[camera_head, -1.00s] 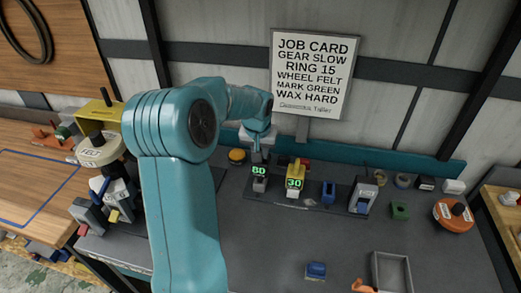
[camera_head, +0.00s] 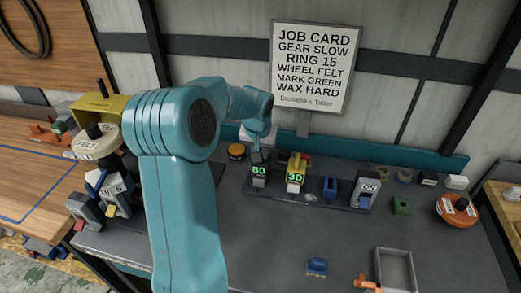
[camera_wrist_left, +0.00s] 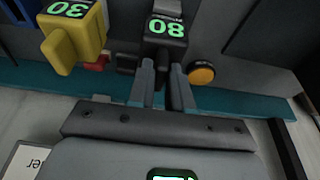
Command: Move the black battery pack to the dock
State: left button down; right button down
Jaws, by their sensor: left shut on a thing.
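The black battery pack (camera_head: 259,171) shows a green 80 and stands on the dark base strip (camera_head: 345,209) at the back of the bench. I cannot tell if it is lifted. In the left wrist view the pack (camera_wrist_left: 166,28) appears upside down beyond the fingertips. My left gripper (camera_head: 260,153) reaches it from above and behind. Its two fingers (camera_wrist_left: 167,75) are shut on the pack's dark upper part. A yellow pack (camera_head: 296,170) showing 30 stands just to the right. No part is clearly labelled as the dock. My right gripper is not in view.
A blue part (camera_head: 329,188) and a grey switch unit (camera_head: 366,191) marked ON stand further right. An orange round button (camera_head: 236,152) is left of the packs. A blue block (camera_head: 317,266) and a grey tray (camera_head: 394,270) lie in front. The bench middle is mostly clear.

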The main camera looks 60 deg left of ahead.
pick_arm(q)
jog(key=shift+f, duration=0.15)
jog(key=c, duration=1)
grip_release()
jog(key=shift+o, duration=0.2)
jog(key=v, duration=1.6)
jog(key=shift+d, duration=0.15)
jog(key=shift+s, duration=0.15)
